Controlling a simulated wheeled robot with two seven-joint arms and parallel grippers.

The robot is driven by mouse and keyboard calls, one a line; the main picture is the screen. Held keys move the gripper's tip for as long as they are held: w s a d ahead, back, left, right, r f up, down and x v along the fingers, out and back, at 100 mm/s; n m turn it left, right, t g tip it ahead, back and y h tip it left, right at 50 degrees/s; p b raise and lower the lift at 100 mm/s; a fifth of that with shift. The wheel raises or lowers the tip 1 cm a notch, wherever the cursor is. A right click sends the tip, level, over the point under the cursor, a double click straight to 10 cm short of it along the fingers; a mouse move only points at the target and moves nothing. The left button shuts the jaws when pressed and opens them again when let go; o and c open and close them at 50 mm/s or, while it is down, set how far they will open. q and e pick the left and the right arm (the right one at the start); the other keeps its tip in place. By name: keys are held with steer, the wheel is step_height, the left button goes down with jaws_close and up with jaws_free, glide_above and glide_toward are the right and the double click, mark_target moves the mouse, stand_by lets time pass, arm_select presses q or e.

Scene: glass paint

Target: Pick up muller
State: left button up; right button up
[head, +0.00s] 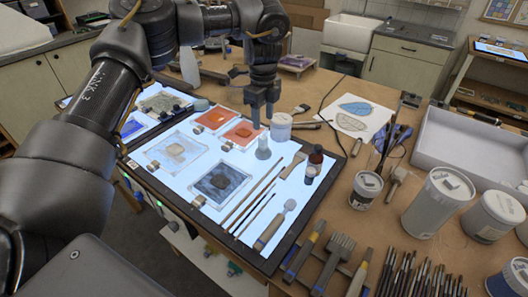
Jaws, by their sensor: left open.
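A pale, greyish muller (263,150) with a narrower top stands upright on the lit panel (218,222). My left gripper (262,118) points down just above and behind it in the head view. Its two fingers are apart, with nothing visible between them. The fingertips look separate from the muller, though the exact height gap is hard to judge. My right gripper is not in the head view.
A white-lidded jar (281,127) stands close right of the gripper. Orange glass squares (215,118) and a dark square (221,182) lie on the panel.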

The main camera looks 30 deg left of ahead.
mark_target(263, 137)
arm_select(q)
step_height(263, 137, down, 6)
steer(key=shift+r+p, duration=0.25)
steer(key=shift+p, duration=0.05)
steer(key=shift+s+f+p, duration=0.15)
steer(key=shift+f+p, duration=0.15)
steer(key=shift+p, duration=0.2)
step_height(263, 137, down, 4)
steer(key=shift+r+p, duration=0.15)
steer(key=shift+p, duration=0.7)
steer(key=shift+f, duration=0.45)
steer(key=shift+d, duration=0.1)
steer(key=c, duration=1)
jaws_close()
steer(key=shift+r, duration=0.1)
